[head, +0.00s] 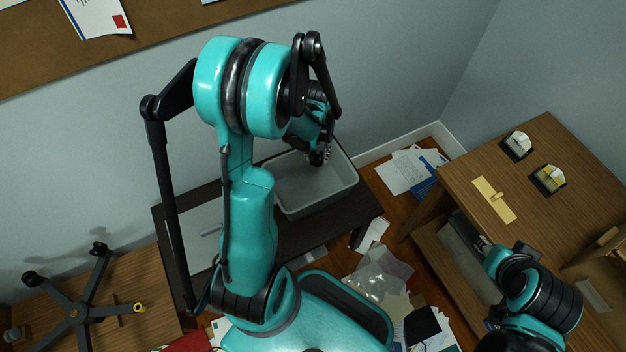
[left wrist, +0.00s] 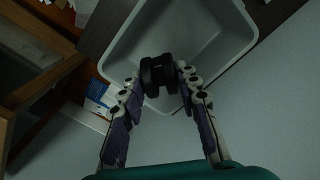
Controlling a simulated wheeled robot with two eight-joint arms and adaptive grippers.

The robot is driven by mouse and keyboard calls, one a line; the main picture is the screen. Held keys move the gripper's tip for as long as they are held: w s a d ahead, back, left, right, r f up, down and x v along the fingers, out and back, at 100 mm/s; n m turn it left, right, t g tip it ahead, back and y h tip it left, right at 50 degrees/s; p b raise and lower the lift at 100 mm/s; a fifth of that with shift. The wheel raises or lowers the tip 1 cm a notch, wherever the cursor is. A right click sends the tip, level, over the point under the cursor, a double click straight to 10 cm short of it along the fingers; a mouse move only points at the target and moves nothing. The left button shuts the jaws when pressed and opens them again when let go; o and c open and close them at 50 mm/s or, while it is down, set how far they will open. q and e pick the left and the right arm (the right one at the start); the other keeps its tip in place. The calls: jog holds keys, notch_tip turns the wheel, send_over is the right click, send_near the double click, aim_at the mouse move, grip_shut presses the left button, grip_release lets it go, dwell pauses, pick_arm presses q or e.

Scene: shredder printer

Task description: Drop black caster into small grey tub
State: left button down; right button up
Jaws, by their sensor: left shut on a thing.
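The small grey tub (head: 350,183) stands on a dark table in the middle of the head view. It fills the upper part of the left wrist view (left wrist: 243,42). The black caster (left wrist: 158,74) sits between the fingertips of my left gripper (left wrist: 158,88), which is shut on it. In the wrist view the caster is seen against the inside of the tub; its height above the tub floor is hard to tell. In the head view my left gripper (head: 318,155) is over the tub's back edge, partly hidden by my arm. My right gripper (head: 484,246) is small and partly hidden.
The dark table (head: 328,232) has bare room in front of the tub. A wooden desk (head: 545,140) with small card holders is at the right. Papers (head: 407,172) litter the floor. An upturned chair base (head: 78,313) lies on a wooden surface at lower left.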

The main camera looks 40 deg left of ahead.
pick_arm(q)
jog(key=s+a+f+n+b, duration=0.1)
jog(key=a+f+b, duration=0.2)
jog(key=f, duration=0.3)
jog(key=shift+s+a+n+b, duration=0.15)
jog(key=shift+a+n+b, duration=0.15)
jog(key=shift+b, duration=0.15)
jog(key=c, duration=1)
grip_release()
notch_tip(320, 180, up, 12)
